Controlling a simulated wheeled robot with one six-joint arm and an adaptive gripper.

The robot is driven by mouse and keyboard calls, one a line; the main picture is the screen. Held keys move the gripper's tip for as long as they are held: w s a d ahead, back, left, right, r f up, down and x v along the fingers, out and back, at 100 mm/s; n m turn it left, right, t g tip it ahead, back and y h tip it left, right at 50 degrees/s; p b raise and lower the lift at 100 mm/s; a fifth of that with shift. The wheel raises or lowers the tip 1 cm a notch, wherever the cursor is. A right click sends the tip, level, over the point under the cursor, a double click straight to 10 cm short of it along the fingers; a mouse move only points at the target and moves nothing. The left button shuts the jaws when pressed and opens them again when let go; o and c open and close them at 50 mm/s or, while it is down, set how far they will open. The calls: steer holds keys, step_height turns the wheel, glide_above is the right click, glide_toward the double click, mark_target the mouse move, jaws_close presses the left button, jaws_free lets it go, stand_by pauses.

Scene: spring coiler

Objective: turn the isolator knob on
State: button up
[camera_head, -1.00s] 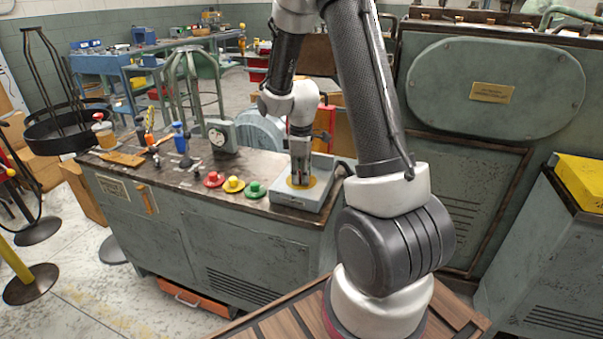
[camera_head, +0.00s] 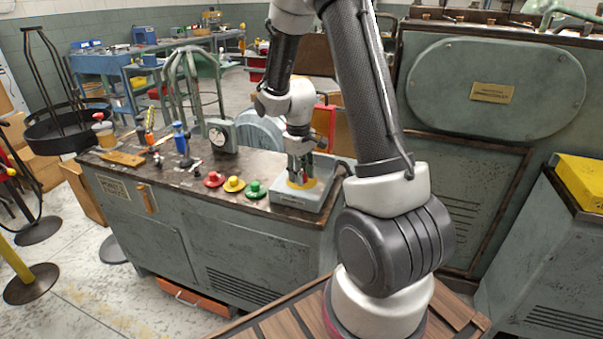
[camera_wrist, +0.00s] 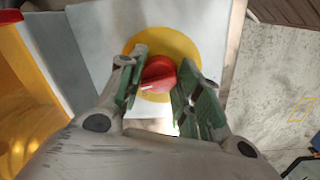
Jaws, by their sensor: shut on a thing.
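The isolator knob (camera_wrist: 158,74) is red with a pale mark on it, on a round yellow plate (camera_wrist: 187,45) in the wrist view. The plate sits on a grey box (camera_head: 313,207) at the right end of the bench in the head view. My gripper (camera_wrist: 156,84) has its green-padded fingers on both sides of the knob and is shut on it. In the head view my gripper (camera_head: 300,178) points down at the plate and hides the knob.
Red (camera_head: 214,179), yellow (camera_head: 233,184) and green (camera_head: 254,189) buttons stand on the bench just left of the box. A grey gauge (camera_head: 222,136) stands behind them. A large green machine (camera_head: 494,90) rises at the right.

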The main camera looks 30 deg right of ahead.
steer(key=m, duration=0.5)
steer(key=shift+m, duration=0.3)
steer(key=m, duration=0.5)
steer(key=shift+m+g, duration=0.3)
steer(key=shift+g, duration=0.1)
steer(key=o, duration=1)
steer(key=shift+o, duration=0.2)
step_height(320, 180, up, 12)
steer(key=shift+w+a, duration=0.35)
